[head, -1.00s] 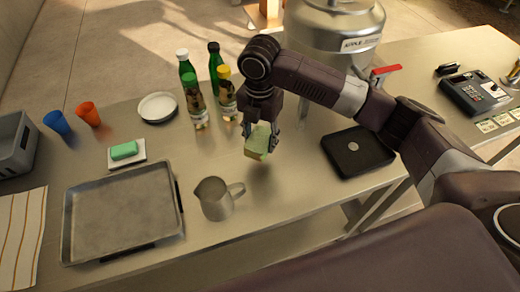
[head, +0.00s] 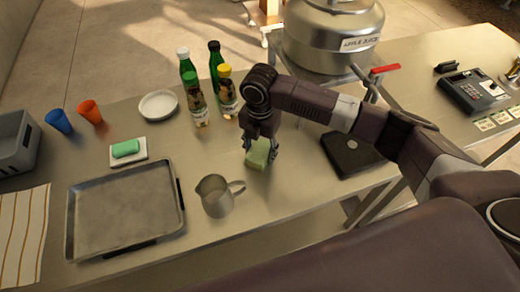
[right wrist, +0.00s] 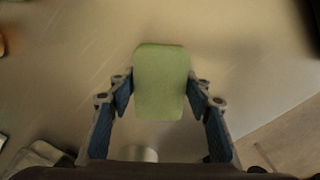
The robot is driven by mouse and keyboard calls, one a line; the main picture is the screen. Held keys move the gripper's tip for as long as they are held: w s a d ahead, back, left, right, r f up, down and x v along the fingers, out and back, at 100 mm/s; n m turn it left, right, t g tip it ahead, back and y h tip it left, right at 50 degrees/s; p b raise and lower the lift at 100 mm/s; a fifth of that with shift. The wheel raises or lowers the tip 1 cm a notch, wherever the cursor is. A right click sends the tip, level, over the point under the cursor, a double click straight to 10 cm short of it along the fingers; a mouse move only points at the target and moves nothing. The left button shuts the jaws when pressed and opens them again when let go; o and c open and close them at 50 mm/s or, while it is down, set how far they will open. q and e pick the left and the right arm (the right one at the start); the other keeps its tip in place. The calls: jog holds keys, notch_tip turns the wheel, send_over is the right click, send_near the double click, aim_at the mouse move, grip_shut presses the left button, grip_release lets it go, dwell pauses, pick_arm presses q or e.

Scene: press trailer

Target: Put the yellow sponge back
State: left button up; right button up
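The sponge (head: 258,154) looks pale yellow-green rather than clear yellow. It is between the fingertips of my right gripper (head: 260,146), low over the steel table beside the metal jug. In the right wrist view the sponge (right wrist: 161,82) sits between the two blue-padded fingers (right wrist: 161,90), with the pads at its sides. The gripper looks shut on it. Whether its underside touches the table cannot be told. My left gripper is not in view.
The metal jug (head: 215,196) stands just left of the sponge. Several bottles (head: 196,95) stand behind, and a black scale-like slab (head: 352,150) lies to the right. A green bar (head: 125,148) on a white dish and an empty tray (head: 124,210) are on the left.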

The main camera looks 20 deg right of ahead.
aim_at(260, 150)
jog(key=shift+o, duration=1.4)
jog(key=shift+r, duration=0.15)
notch_tip(260, 150, up, 12)
jog(key=b, duration=0.3)
jog(key=shift+r, duration=0.15)
